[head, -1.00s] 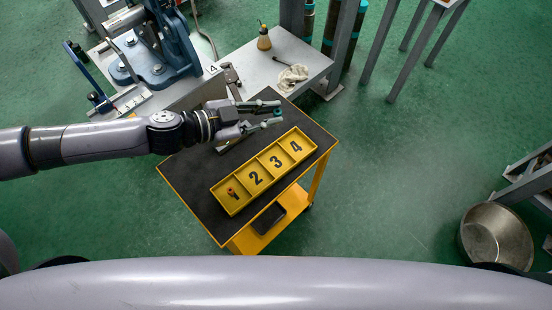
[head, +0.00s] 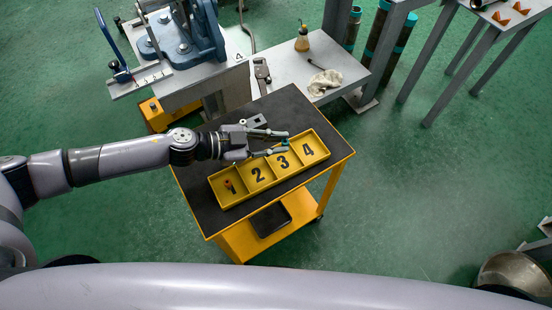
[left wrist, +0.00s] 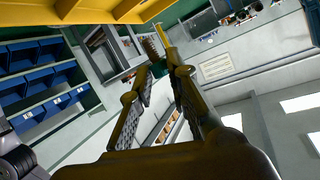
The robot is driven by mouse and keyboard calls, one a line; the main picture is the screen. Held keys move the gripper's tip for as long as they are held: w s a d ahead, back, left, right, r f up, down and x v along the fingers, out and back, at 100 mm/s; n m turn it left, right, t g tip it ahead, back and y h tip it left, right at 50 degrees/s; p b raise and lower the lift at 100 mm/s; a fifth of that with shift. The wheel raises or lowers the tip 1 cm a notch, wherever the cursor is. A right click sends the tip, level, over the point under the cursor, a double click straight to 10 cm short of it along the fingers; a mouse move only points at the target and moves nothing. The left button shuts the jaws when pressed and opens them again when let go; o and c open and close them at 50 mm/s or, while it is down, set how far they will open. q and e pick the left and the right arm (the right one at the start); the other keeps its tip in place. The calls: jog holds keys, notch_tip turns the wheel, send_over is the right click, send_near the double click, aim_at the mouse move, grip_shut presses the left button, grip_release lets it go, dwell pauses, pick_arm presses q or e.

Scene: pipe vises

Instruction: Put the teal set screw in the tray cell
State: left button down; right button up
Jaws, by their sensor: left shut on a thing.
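The teal set screw (head: 285,142) is a small teal piece between the fingertips of my left gripper (head: 284,143). The gripper is shut on it, and in the head view it overlaps the back part of cell 3 of the yellow tray (head: 243,199). I cannot tell its exact height above the tray. The tray has cells numbered 1 to 4, and a small orange-brown piece (head: 229,186) stands in cell 1. In the left wrist view the fingers (left wrist: 165,70) converge, with a dark teal patch (left wrist: 147,84) by one finger. My right gripper is not in view.
The tray lies on a dark-topped yellow cart (head: 205,208). A grey metal part (head: 257,121) lies behind the tray. A grey bench (head: 289,68) with an oil can (head: 302,40) and a white rag (head: 325,82) stands behind. A blue vise (head: 185,35) is at upper left.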

pick_arm(q)
jog(key=shift+a+f, duration=0.1)
jog(key=shift+f, duration=0.85)
jog(key=shift+f+b, duration=0.85)
jog(key=shift+f, duration=1.3)
jog(key=shift+f, duration=0.15)
jog(key=c, duration=1.5)
grip_release()
jog(key=shift+c, duration=0.2)
